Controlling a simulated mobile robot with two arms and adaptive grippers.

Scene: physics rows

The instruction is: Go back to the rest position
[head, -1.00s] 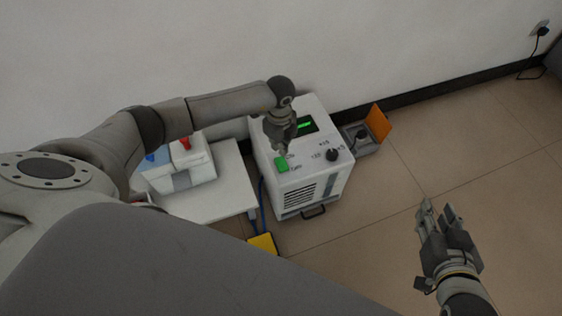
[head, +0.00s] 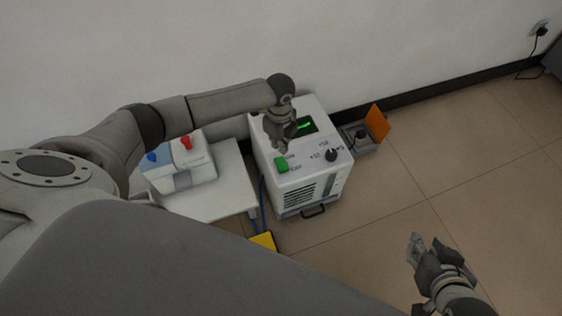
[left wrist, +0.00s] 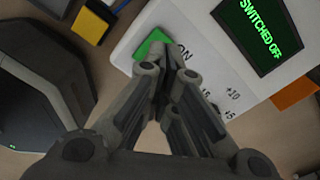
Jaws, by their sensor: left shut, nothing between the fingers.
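A white machine box (head: 279,205) stands on the floor by the wall. Its top has a green rocker switch (head: 282,164), a black dial (head: 331,155) with numbers and a dark display (head: 308,125). In the left wrist view the display (left wrist: 262,30) reads "SWITCHED OFF" in green. My left gripper (head: 281,149) is shut and empty above the box top. In the left wrist view the gripper's fingertips (left wrist: 168,62) appear just beside the green switch (left wrist: 152,44); the gap to the surface is unclear. My right gripper (head: 424,246) hangs over open floor at the lower right; its finger opening is unclear.
A white side table (head: 225,195) left of the box carries a white case (head: 185,165) with a red and a blue knob. A grey floor unit with an orange flap (head: 377,123) is right of the box. A yellow object (head: 263,242) lies in front. The right floor is clear.

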